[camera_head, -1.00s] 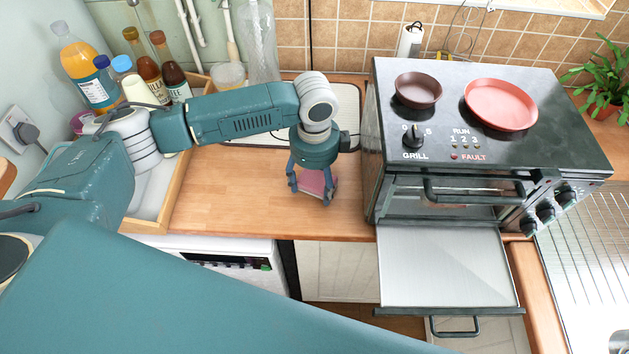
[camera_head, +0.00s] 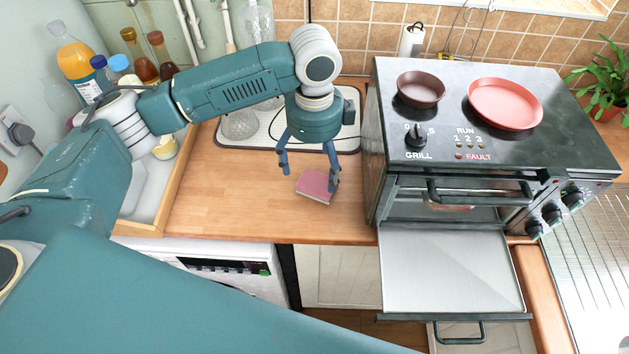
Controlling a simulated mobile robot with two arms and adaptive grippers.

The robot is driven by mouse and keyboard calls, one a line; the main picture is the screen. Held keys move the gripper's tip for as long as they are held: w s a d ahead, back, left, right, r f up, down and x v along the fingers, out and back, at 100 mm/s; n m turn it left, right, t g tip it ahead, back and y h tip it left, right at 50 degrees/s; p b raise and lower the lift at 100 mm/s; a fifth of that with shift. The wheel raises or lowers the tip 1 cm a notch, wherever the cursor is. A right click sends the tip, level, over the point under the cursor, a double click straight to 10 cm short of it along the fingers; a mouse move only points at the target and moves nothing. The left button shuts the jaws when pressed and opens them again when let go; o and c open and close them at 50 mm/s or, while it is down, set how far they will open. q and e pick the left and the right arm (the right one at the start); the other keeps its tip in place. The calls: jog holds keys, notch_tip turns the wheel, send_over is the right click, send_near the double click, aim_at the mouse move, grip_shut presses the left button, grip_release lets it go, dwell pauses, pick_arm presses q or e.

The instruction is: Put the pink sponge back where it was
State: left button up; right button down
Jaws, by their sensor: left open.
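The pink sponge (camera_head: 314,185) lies flat on the wooden counter, just left of the oven. My left gripper (camera_head: 308,178) is open above and around it, with its fingers spread apart. The left finger is clear of the sponge. The right finger is near the sponge's right end, and I cannot tell whether it touches. My right gripper is not in view.
The oven (camera_head: 480,130) stands close on the right with its door (camera_head: 448,268) lowered. A white mat (camera_head: 262,135) lies behind my gripper. A wooden tray (camera_head: 166,192) with bottles is on the left. Bare counter (camera_head: 235,195) lies between tray and sponge.

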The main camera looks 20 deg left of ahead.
aim_at(315, 186)
pick_arm(q)
notch_tip(315, 186, up, 4)
jog(key=shift+r+b, duration=0.1)
jog(key=shift+b, duration=0.2)
dwell(0.4)
